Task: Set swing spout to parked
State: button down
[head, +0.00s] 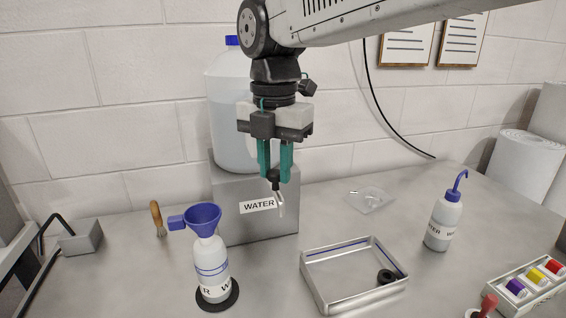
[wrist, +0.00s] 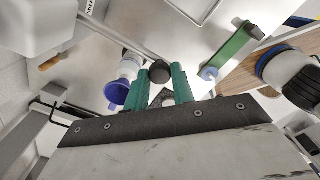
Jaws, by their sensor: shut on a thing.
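The swing spout (head: 280,203) is a small metal spout with a black top, at the front of the grey stand marked WATER, pointing down and slightly right in the head view. My gripper (head: 275,174) is above it with teal fingers pointing down, shut on the spout's black top. In the wrist view, a round black end (wrist: 160,72) shows between the teal fingertips. The fingers partly hide the spout's joint. A large clear water jug (head: 228,120) with a blue cap sits on the stand (head: 255,228), partly behind my gripper.
A white bottle (head: 211,262) with a blue funnel (head: 203,218) stands on a black ring at front left. A metal tray (head: 325,290) holding a black ring is at front right. A wash bottle (head: 443,222) stands further right. The counter between bottle and tray is clear.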

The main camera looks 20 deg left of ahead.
jog(key=c, duration=1.2)
grip_release()
notch_tip(320, 180, up, 8)
jog(key=shift+w+f, duration=0.1)
jog(key=shift+d, duration=0.1)
